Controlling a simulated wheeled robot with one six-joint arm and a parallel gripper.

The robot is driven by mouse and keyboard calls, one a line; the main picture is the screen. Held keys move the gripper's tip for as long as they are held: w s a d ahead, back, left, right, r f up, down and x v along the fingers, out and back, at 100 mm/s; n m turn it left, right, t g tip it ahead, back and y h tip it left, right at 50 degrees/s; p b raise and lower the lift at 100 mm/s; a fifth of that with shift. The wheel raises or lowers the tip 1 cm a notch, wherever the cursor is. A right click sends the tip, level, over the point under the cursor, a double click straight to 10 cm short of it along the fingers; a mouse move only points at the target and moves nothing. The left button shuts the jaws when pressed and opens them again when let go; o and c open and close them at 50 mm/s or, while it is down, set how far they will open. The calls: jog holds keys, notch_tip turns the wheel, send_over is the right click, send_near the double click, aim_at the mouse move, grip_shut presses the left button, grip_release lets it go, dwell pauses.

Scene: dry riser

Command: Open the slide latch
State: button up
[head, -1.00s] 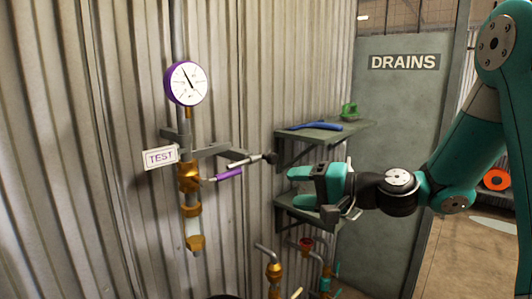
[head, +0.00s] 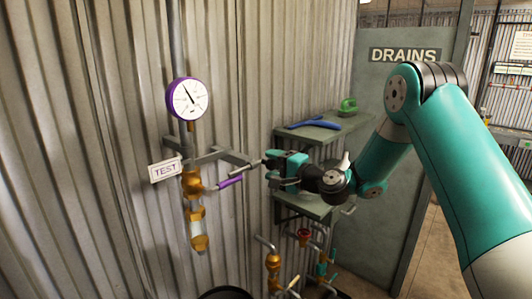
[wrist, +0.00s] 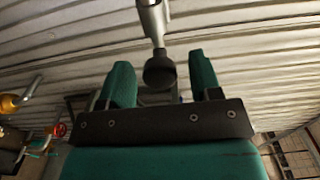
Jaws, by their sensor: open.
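A slim grey rod (head: 249,165), which looks like the slide latch, sticks out beside the grey wall bracket (head: 220,154). In the wrist view the rod (wrist: 151,22) comes from the top and ends in a round dark knob (wrist: 159,72). My gripper (head: 272,166) is at the rod's end and hides the knob in the head view. In the wrist view its two teal fingers (wrist: 161,82) are open, with the knob between them. Gaps show on both sides of the knob, and I cannot tell whether either finger touches it.
A purple-sleeved lever (head: 230,183) on the brass valve (head: 192,184) lies just left of my gripper. A gauge (head: 187,98) and a TEST tag (head: 165,169) are further left. A shelf (head: 311,132) with a blue tool (head: 314,124) stands close above; pipes are below.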

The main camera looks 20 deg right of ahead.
jog(key=shift+p+x, duration=0.4)
jog(key=shift+x, duration=0.95)
grip_shut()
jog(key=w+d+b, duration=0.2)
jog(key=w+d, duration=0.1)
jog(key=d, duration=0.2)
jog(key=shift+d, duration=0.1)
grip_release()
